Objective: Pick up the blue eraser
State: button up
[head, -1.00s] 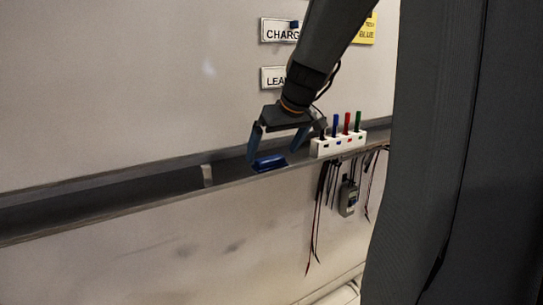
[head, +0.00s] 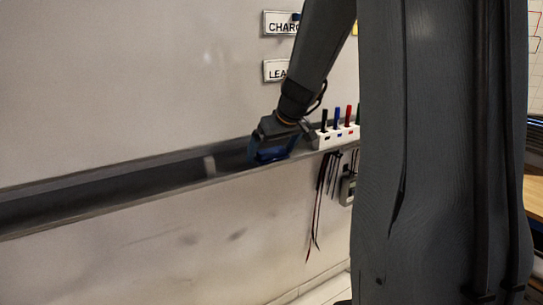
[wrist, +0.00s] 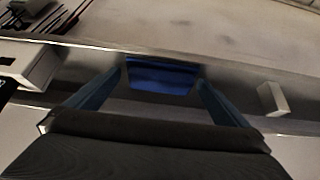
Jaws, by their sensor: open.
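The blue eraser (wrist: 162,76) lies on the dark ledge and shows in the wrist view beyond my open fingers, between their lines. In the head view the eraser (head: 268,156) is partly hidden by my gripper (head: 270,150), which is down at the ledge over it. In the wrist view my gripper (wrist: 160,93) has its two blue fingers spread apart, one to each side of the eraser. I cannot tell whether the fingers touch it.
A white marker holder (head: 338,136) with several markers stands on the ledge (head: 110,188) to the right. A small white block (head: 209,165) sits to the left. Dark cables (head: 322,185) hang below the ledge. The ledge further left is clear.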

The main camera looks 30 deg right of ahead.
jog(key=c, duration=1.1)
jog(key=shift+r, duration=0.1)
notch_tip(320, 180, up, 28)
jog(key=b, duration=0.4)
